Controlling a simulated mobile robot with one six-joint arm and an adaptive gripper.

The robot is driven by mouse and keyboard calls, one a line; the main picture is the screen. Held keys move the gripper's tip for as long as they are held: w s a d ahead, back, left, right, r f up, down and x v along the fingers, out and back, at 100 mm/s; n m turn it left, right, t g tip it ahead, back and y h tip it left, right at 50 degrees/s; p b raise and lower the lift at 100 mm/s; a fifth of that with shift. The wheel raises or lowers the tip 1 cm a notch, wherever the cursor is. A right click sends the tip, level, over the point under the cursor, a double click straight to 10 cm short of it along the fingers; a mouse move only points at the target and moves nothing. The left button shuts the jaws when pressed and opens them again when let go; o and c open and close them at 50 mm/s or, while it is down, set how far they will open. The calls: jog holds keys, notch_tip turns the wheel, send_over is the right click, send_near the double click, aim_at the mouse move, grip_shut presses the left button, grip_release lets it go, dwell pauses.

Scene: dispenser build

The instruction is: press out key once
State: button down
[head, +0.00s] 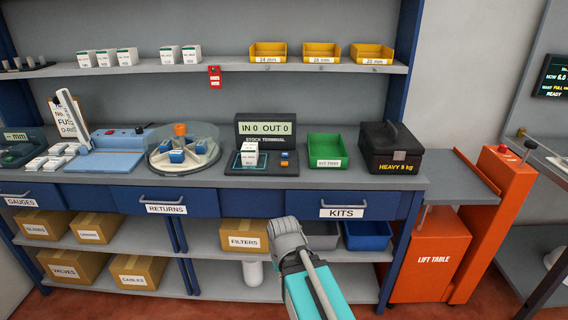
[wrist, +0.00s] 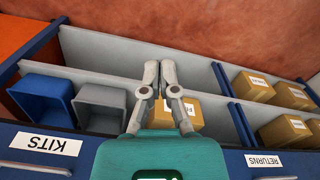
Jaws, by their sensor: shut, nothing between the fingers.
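The stock terminal (head: 265,128) stands on the bench in the head view, its display reading IN 0 OUT 0. Its base carries a small blue key (head: 284,155) and an orange key (head: 285,164); their lettering is too small to read, so I cannot tell which is OUT. My gripper (wrist: 160,68) is shut and empty in the wrist view, in front of the lower shelf. It is apart from the terminal, which is outside the wrist view. In the head view my arm is below the bench edge.
A turntable (head: 184,163) with an orange knob stands left of the terminal. A green bin (head: 326,150) and a black HEAVY case (head: 391,150) stand to its right. The KITS drawer (head: 358,206) is shut below the bench. A FILTERS box (head: 244,234) is on the lower shelf.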

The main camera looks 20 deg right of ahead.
dwell(0.6)
notch_tip(320, 180, up, 27)
jog(key=m+t+y+p, duration=0.4)
jog(key=t+p, duration=0.5)
jog(key=p, duration=1.2)
send_over(285, 163)
jog(key=m+h, duration=0.1)
jog(key=shift+f, duration=0.2)
jog(key=shift+f, duration=0.1)
notch_tip(285, 163, down, 9)
jog(key=b, duration=0.8)
jog(key=shift+r+b, duration=0.2)
jog(key=shift+b, duration=0.2)
